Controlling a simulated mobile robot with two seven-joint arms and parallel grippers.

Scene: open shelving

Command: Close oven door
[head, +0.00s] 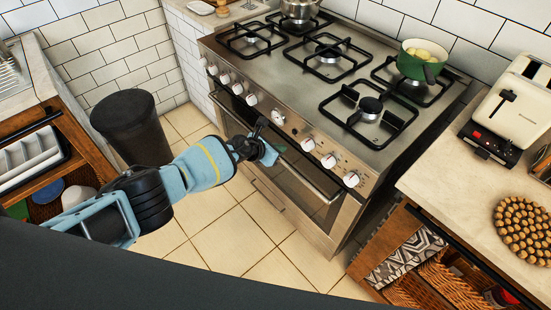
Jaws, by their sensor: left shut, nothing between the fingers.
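The oven (255,110) is a steel range with a row of white knobs along its front. Its oven door (318,204) has a dark window and a long bar handle. The door stands upright against the front, shut or nearly so; I cannot tell if a small gap is left. My left gripper (268,146) is shut and empty, in front of the upper middle of the door by the handle. It hides part of the door and handle, and I cannot tell whether it touches them. My right gripper is not in view.
A green pot (418,66) and a steel pot (298,9) stand on the hob. A dark bin (130,125) stands left of the oven. A counter with a toaster (508,105) is on the right. The tiled floor (235,235) before the oven is clear.

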